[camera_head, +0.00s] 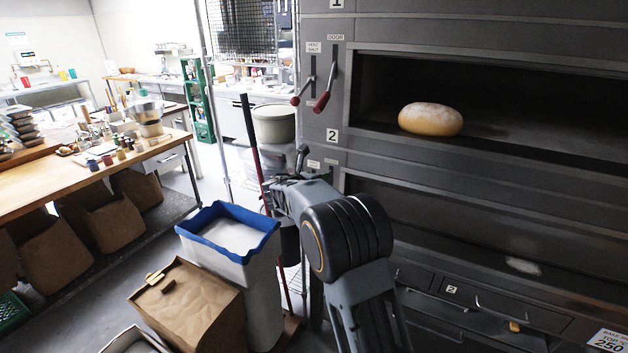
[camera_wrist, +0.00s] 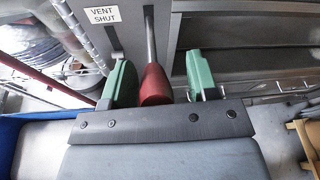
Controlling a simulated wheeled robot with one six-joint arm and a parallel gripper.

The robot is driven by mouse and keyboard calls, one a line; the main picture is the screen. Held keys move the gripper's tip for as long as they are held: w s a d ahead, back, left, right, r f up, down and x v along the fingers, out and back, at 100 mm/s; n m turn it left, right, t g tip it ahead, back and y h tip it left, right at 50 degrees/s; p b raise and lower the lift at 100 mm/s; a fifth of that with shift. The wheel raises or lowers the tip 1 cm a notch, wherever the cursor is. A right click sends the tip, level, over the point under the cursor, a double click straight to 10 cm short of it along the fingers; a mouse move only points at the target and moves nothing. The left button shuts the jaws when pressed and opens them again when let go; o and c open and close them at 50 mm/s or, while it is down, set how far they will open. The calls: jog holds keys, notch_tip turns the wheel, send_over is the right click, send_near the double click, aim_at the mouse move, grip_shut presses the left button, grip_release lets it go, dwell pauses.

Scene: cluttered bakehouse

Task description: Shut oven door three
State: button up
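The grey deck oven (camera_head: 420,165) fills the right side of the head view. A plate "2" (camera_head: 332,135) sits on its left panel; no "3" is readable. The upper deck opening stands open. The lower deck front (camera_head: 440,205) is partly behind my arm, and I cannot tell how its door stands. In the wrist view, a red lever handle (camera_wrist: 155,85) on a metal rod stands between the green fingertips of my gripper (camera_wrist: 160,80). The gripper is open, with a gap right of the handle; the left finger is close beside it. My arm hides this lever in the head view.
A round loaf (camera_head: 430,119) lies in the upper deck. Two red-handled levers (camera_head: 322,101) are on the panel above my gripper. A blue-rimmed white bin (camera_head: 232,232), a brown sack (camera_head: 190,305) and a red pole (camera_head: 253,150) stand close left. A wooden worktable (camera_head: 90,190) is further left.

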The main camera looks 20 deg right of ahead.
jog(key=shift+a+f, duration=0.1)
jog(key=shift+a, duration=0.2)
jog(key=b+v, duration=0.3)
jog(key=v, duration=1)
jog(key=shift+s+a, duration=0.2)
jog(key=shift+s, duration=0.05)
jog(key=s+f+m+g+y, duration=0.55)
jog(key=s+f+m, duration=0.5)
jog(key=m, duration=0.35)
jog(key=s+m+y, duration=0.2)
jog(key=s+m, duration=0.2)
jog(key=s, duration=0.1)
jog(key=s+m+y, duration=0.2)
jog(key=s+m, duration=0.3)
jog(key=s, duration=0.1)
jog(key=s+r+m+t+y, duration=0.1)
jog(key=s+m+y, duration=0.1)
jog(key=s+m, duration=0.2)
jog(key=shift+s+d+m+y, duration=0.15)
jog(key=shift+s+m+y, duration=0.05)
jog(key=shift+s, duration=0.4)
jog(key=shift+s+d+m+y, duration=0.15)
jog(key=shift+s+m, duration=0.05)
jog(key=shift+s, duration=0.4)
